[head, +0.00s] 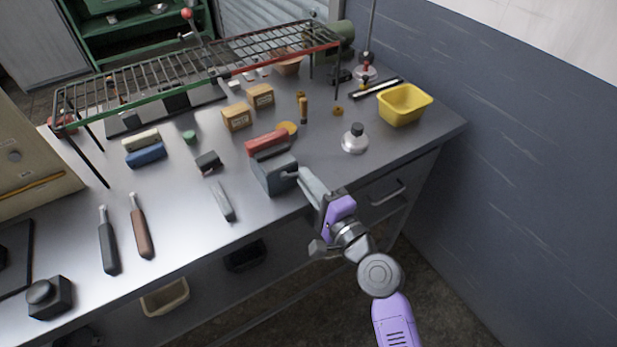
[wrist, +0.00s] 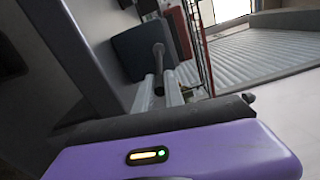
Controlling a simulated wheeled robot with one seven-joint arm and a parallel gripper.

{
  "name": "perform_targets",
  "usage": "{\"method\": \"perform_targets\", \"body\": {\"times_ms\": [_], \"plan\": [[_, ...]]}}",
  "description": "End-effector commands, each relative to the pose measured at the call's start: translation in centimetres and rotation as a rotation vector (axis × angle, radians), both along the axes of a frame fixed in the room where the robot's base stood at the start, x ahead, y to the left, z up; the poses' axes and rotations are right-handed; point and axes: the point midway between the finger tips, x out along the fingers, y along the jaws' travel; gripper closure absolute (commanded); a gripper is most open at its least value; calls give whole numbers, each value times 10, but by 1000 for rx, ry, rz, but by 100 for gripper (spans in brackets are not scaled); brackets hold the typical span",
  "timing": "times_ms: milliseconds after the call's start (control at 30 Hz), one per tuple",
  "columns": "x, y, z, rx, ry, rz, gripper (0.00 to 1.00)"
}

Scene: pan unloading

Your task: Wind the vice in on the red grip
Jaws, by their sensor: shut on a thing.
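The vice (head: 272,178) is a dark grey block near the front edge of the bench, and it also shows in the wrist view (wrist: 132,52). The red grip (head: 265,141) is a bar lying along the vice's far side; it shows as a red face in the wrist view (wrist: 178,30). I cannot tell if the jaws touch it. My gripper (head: 299,175) is at the vice's front right and shut on the vice handle (wrist: 159,58), a short dark rod sticking out of the block. The fingertips cover part of the handle.
A wire rack (head: 200,75) on legs spans the back of the bench. A silver-based bottle (head: 355,139) and a yellow bin (head: 404,104) stand to the right.

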Motion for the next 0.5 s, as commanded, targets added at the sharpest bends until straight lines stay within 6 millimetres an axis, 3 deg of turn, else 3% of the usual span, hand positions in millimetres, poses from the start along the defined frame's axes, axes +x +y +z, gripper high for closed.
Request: {"method": "perform_targets", "body": {"times_ms": [500], "plan": [[-1, 0, -6, 85, 60, -4, 100]]}}
